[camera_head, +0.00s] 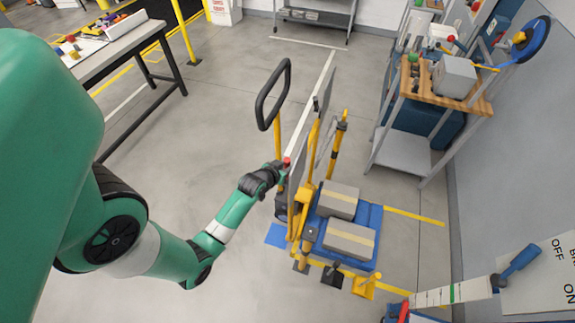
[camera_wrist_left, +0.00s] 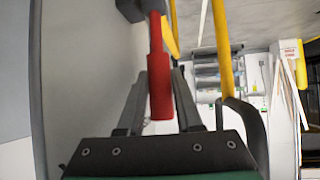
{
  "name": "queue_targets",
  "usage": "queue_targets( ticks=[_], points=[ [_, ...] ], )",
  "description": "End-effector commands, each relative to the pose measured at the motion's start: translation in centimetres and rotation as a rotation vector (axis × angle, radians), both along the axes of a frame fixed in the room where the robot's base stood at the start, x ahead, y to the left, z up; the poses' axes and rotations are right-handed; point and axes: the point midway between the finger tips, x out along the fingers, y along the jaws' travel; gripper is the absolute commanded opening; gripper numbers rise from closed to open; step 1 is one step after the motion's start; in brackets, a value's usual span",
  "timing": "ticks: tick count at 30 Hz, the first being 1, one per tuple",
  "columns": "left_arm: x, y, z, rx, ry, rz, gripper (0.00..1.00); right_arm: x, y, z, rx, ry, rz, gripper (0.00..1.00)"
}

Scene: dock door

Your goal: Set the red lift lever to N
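The red lift lever (camera_wrist_left: 160,75) hangs down through the middle of the left wrist view, its rounded end toward my gripper. In the head view only its small red tip (camera_head: 287,161) shows, beside the yellow-framed lift with a tall black loop handle (camera_head: 273,95). My left gripper (camera_head: 279,168) reaches it from the left. In the left wrist view the gripper's two dark fingers (camera_wrist_left: 160,92) lie along both sides of the lever, with no clear gap, so it looks shut on it. No N mark is readable. My right gripper is not in view.
Two taped boxes (camera_head: 341,200) rest on the lift's blue platform (camera_head: 371,219). A wooden-topped workbench (camera_head: 470,103) stands at the right, and a table (camera_head: 130,42) with small parts at upper left. A blue-handled lever (camera_head: 520,260) is at lower right. Floor left of the lift is clear.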

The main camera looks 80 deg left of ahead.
Motion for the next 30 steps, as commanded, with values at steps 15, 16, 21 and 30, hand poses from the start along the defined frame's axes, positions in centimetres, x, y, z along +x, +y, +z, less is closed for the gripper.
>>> queue_targets(
  ticks=[15, 16, 21, 30],
  points=[
    [-1.1, -1.3, 1.2, -0.002, 0.003, -0.001, 0.45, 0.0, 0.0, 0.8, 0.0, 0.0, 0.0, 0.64],
    [-1.4, -1.7, 1.7, 0.0, 0.001, -0.001, 0.45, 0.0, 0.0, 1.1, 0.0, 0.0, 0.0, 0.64],
    [-3.6, -4.3, 4.0, -0.002, 0.001, 0.0, 0.45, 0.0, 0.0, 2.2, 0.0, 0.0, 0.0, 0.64],
    [-6.0, -7.3, 6.5, -0.001, 0.001, 0.0, 0.45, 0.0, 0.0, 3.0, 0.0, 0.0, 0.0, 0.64]
  ],
)
